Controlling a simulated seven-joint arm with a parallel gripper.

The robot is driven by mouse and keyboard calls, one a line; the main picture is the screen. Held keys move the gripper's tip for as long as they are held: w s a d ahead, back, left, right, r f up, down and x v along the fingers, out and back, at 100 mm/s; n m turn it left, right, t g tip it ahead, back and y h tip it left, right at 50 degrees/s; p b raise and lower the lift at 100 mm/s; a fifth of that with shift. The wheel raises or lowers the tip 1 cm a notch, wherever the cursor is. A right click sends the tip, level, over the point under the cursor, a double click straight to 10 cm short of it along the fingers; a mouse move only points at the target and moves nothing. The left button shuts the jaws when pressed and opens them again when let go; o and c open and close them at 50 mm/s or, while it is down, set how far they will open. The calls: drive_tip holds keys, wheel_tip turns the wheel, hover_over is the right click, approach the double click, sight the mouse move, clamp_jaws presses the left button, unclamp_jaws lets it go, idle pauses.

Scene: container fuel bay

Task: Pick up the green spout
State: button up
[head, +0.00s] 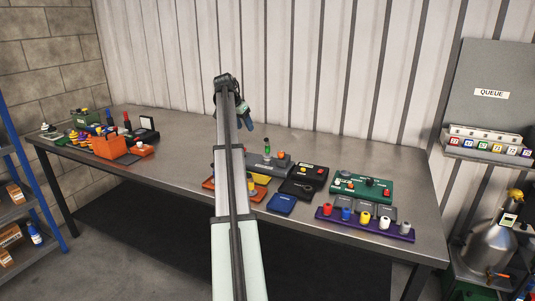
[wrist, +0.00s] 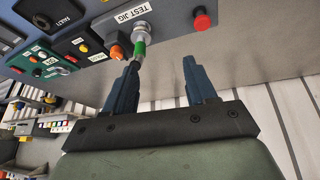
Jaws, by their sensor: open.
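The green spout (head: 266,144) stands upright on the grey test jig (head: 257,161) near the middle of the bench. In the wrist view the green spout (wrist: 139,49) shows as a green band beside a silver collar on the test jig (wrist: 172,14). My gripper (head: 247,120) is above and a little behind the jig in the head view. In the wrist view my gripper (wrist: 161,64) is open, with nothing between its fingers. The left finger's tip overlaps the spout's near end in the picture; I cannot tell whether they touch.
A red button (wrist: 202,20) and an orange knob (head: 281,154) sit on the jig. A black box (head: 298,187), a green panel (head: 346,183) and a purple rack (head: 335,219) stand to the right. An orange bin (head: 110,147) stands left. Bare bench lies behind the jig.

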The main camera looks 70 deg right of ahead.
drive_tip(key=m, duration=0.2)
approach(267, 144)
drive_tip(key=shift+y, duration=0.3)
drive_tip(key=x, duration=0.7)
drive_tip(key=d+x, duration=0.1)
drive_tip(key=x, duration=0.3)
drive_tip(key=shift+w+d, duration=0.1)
drive_tip(key=shift+w, duration=0.1)
drive_tip(key=shift+c, duration=0.3)
drive_tip(key=shift+r, duration=0.1)
clamp_jaws()
